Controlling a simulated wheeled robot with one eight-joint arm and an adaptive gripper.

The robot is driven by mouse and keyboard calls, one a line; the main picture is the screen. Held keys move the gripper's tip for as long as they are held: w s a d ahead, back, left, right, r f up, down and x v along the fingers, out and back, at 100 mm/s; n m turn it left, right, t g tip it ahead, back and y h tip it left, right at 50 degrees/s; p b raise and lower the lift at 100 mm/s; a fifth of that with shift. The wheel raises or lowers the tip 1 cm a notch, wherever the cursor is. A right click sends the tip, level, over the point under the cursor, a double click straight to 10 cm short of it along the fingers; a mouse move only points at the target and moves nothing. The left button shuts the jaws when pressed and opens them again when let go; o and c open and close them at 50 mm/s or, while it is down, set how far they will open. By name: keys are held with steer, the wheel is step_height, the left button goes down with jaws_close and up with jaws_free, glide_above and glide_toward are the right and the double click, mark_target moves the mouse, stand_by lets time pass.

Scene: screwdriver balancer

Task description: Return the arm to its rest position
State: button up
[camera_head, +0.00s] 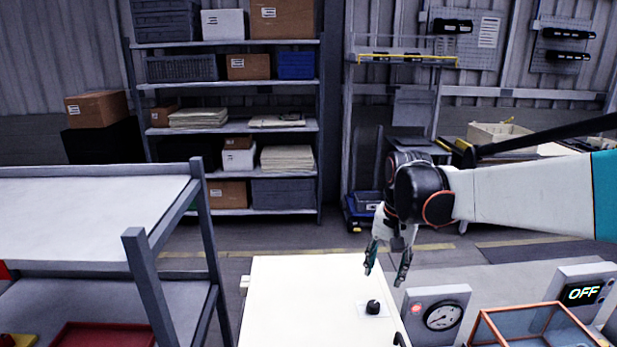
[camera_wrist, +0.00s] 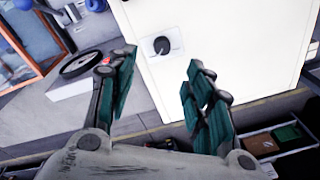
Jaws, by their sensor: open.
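My gripper (camera_head: 387,277) is in the air above the white worktop, with its two fingers pointing down. In the wrist view my gripper (camera_wrist: 160,88) has its fingers spread wide, with nothing between them. My arm reaches in from the right side of the head view. A black knob (camera_head: 373,306) on a small light plate sits on the white worktop (camera_head: 290,300), below and apart from the fingers. The knob also shows in the wrist view (camera_wrist: 162,46), beyond the fingertips.
A gauge box (camera_head: 440,316), an orange-framed clear case (camera_head: 530,325) and a display reading OFF (camera_head: 583,293) stand at the lower right. A grey shelf cart (camera_head: 90,200) stands at the left. A loaded storage rack (camera_head: 235,125) stands behind. The worktop's left part is clear.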

steer(key=s+f+n+t+b, duration=0.2)
steer(key=s+n+t, duration=0.1)
steer(key=s, duration=0.8)
steer(key=s+f+n+t+b, duration=0.2)
steer(key=s+n+t+b, duration=0.1)
steer(key=s, duration=0.7)
steer(key=shift+s+a, duration=0.25)
steer(key=shift+s, duration=0.1)
